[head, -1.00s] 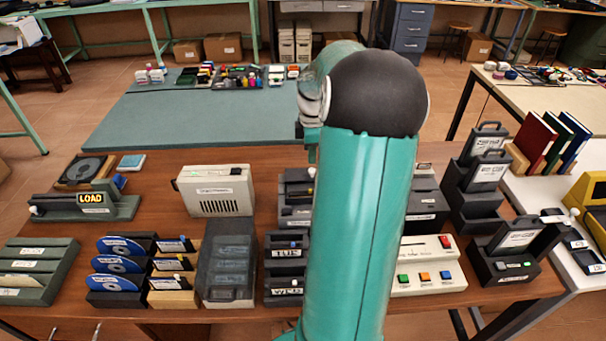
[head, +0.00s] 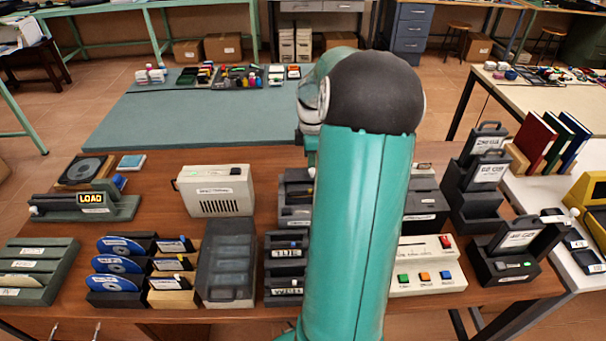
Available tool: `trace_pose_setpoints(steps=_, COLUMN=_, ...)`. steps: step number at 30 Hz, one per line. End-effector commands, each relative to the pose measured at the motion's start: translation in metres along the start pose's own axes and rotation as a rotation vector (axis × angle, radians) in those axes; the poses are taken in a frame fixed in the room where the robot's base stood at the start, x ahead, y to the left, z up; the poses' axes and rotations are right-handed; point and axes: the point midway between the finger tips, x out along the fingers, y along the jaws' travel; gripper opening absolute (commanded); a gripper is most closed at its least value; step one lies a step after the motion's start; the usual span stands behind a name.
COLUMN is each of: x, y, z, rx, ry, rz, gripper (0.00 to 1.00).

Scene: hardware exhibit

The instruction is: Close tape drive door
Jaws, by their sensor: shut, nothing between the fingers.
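I cannot tell for sure which unit is the tape drive. A dark unit (head: 500,268) at the right of the brown table holds an upright labelled cartridge (head: 520,237), with a raised side piece ending in a white knob. Another dark unit (head: 425,212) is partly hidden behind my teal arm. My gripper does not show; my arm rises through the middle of the head view and hides what lies behind it.
A beige box (head: 215,190), disc racks (head: 118,268) and a smoky-lidded case (head: 228,265) fill the left and centre of the table. A button panel (head: 428,265) and black cartridge holders (head: 478,185) stand at the right. A green-topped table (head: 200,120) lies behind.

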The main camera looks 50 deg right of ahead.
Motion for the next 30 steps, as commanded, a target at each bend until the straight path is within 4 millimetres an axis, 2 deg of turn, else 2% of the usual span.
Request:
trace_pose_setpoints(steps=14, x=0.002, y=0.000, z=0.000, rx=0.000, ry=0.000, rz=0.000, gripper=0.00)
trace_pose_setpoints(steps=30, x=0.002, y=-0.010, z=0.000, rx=0.000, ry=0.000, rz=0.000, gripper=0.00)
